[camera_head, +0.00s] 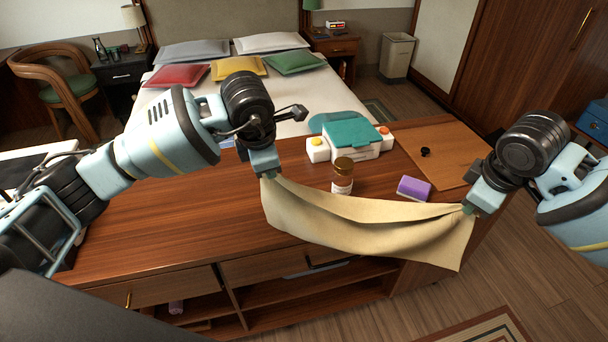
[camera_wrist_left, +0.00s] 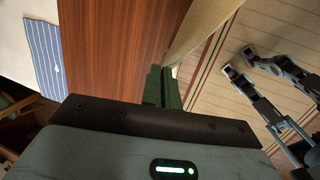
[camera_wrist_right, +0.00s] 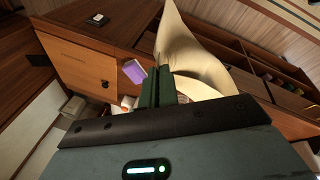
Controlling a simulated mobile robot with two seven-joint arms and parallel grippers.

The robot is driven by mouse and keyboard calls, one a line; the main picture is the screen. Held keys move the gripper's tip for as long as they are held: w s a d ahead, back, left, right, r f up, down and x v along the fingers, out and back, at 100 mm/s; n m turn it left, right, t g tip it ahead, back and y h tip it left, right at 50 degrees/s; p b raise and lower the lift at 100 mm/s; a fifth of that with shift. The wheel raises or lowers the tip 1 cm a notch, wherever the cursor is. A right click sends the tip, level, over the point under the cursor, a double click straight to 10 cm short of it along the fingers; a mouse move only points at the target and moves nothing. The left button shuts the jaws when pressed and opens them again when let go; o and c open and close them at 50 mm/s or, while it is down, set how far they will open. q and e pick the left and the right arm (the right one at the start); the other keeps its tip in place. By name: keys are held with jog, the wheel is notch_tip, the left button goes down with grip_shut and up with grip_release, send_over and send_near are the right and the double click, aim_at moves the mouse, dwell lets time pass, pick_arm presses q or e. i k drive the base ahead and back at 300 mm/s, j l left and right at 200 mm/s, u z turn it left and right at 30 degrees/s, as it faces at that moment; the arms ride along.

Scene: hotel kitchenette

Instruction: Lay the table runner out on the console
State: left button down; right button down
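The table runner (camera_head: 360,233) is a pale cream cloth hanging between my two grippers, sagging in the middle over the front part of the wooden console (camera_head: 165,220). My left gripper (camera_head: 270,176) is shut on its left upper corner. My right gripper (camera_head: 469,209) is shut on its right upper corner, near the console's right end. The runner also shows beside the fingers in the left wrist view (camera_wrist_left: 200,28) and the right wrist view (camera_wrist_right: 185,50). Its lower edge hangs in front of the console's front edge, and it hides part of the top and front.
A brown jar (camera_head: 342,178), a purple-and-white sponge (camera_head: 413,188) and a white case with a teal lid (camera_head: 352,140) stand on the console behind the runner. A wooden board (camera_head: 436,152) lies at the right with a small black object on it. The console's left top is clear.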

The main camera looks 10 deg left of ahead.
aim_at(215, 214)
jog(key=i+j+u, duration=0.95)
jog(key=k+l, duration=0.05)
